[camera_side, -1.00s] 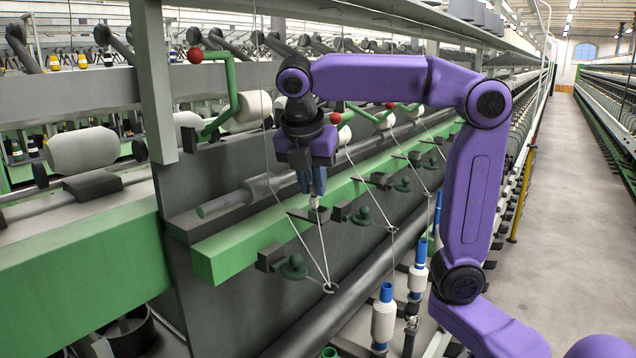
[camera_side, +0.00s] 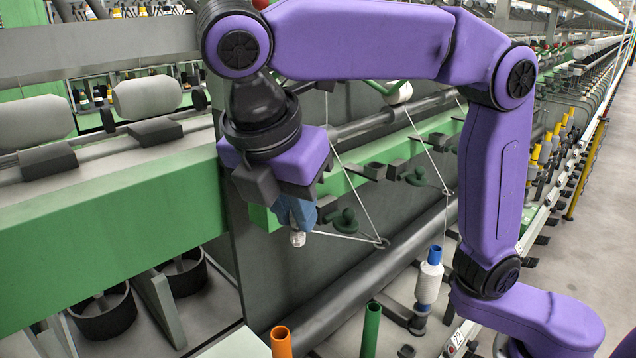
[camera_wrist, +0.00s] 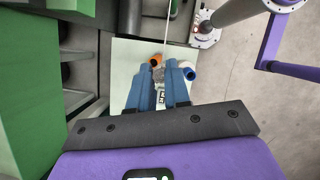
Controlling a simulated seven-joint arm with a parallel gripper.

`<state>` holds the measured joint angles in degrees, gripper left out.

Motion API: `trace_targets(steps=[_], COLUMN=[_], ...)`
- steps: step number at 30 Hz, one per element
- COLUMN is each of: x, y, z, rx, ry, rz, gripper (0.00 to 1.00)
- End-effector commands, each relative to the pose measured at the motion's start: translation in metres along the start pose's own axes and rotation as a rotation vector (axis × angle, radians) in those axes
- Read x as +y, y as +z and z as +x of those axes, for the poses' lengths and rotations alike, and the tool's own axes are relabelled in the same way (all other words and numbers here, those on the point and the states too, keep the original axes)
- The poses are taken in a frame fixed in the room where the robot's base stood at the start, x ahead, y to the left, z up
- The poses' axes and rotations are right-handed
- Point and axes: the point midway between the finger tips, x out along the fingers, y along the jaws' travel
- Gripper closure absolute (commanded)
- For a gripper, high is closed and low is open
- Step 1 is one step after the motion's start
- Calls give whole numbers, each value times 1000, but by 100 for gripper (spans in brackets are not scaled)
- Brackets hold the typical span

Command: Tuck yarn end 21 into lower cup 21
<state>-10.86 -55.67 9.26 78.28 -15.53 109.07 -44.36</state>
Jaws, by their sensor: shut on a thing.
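My gripper (camera_side: 297,228) points down in the side view, beyond the near end of the green rail. Its blue fingers are shut on a white yarn end (camera_side: 298,239). The yarn (camera_side: 345,237) runs from the fingers to a small guide ring (camera_side: 382,243) at the right, then up to the machine. In the wrist view the fingers (camera_wrist: 160,78) are close together, and the yarn (camera_wrist: 168,28) leads away from them to the top. I cannot clearly make out lower cup 21 in either view.
An orange tube (camera_side: 281,342), a green tube (camera_side: 371,330) and a blue-topped bobbin (camera_side: 428,280) stand below. A pale plate (camera_wrist: 128,60) lies beneath the fingers in the wrist view. Dark round cans (camera_side: 104,312) stand on the floor at left. The green rail (camera_side: 355,172) is behind.

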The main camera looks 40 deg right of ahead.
Motion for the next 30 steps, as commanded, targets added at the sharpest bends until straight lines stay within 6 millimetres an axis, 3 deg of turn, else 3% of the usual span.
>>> trace_targets(steps=[5, 10, 20, 30], x=[0, -1, -28, -93], y=[-15, -10, 30, 68], z=[-5, 12, 99, 181], rx=[0, -3, -3, -1], ry=[-2, -33, -198, -419], rz=[4, 76, 469, 1003], gripper=[95, 95, 95, 95])
